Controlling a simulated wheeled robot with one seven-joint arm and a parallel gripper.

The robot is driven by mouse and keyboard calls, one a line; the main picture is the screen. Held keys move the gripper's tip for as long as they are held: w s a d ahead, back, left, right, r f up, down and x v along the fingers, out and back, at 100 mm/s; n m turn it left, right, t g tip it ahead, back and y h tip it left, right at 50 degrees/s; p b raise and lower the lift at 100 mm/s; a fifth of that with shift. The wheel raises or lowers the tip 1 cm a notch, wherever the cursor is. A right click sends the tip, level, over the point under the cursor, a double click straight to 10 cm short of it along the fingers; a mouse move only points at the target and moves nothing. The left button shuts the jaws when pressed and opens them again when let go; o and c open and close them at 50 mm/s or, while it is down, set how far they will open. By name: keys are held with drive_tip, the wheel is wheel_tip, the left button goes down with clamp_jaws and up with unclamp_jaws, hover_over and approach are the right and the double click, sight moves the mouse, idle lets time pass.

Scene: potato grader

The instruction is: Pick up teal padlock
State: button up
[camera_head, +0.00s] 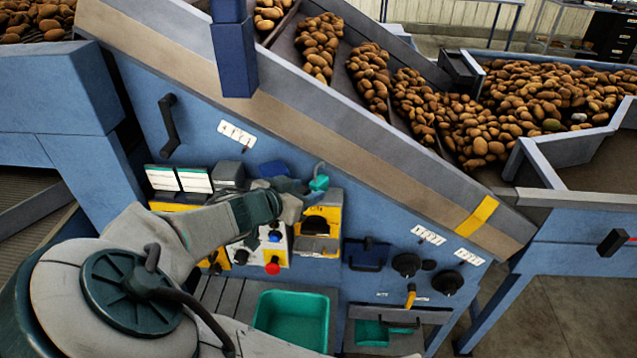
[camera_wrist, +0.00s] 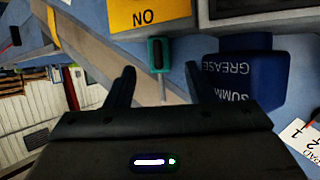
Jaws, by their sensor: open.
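The teal padlock (camera_head: 319,183) is small, with a grey shackle on its upper side, and is at the top of a yellow switch box on the blue machine panel. In the wrist view, which is upside down, the teal padlock (camera_wrist: 165,53) is ahead of the gap between my fingers, with its shackle pointing down the picture. My gripper (camera_wrist: 159,72) is open and empty, its two dark fingers spread to either side of the padlock's line. In the head view my gripper (camera_head: 302,188) is just left of the padlock, partly hidden by my wrist.
A blue grease container (camera_wrist: 245,78) is close beside one finger; it also shows in the head view (camera_head: 272,169). The yellow switch box (camera_head: 328,218) is below the padlock. A green bin (camera_head: 292,318) stands lower down. The sloping conveyor with potatoes (camera_head: 368,75) runs above.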

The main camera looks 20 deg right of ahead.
sight(319, 179)
drive_tip(key=shift+x, duration=1.1)
clamp_jaws()
drive_tip(key=shift+r, duration=0.2)
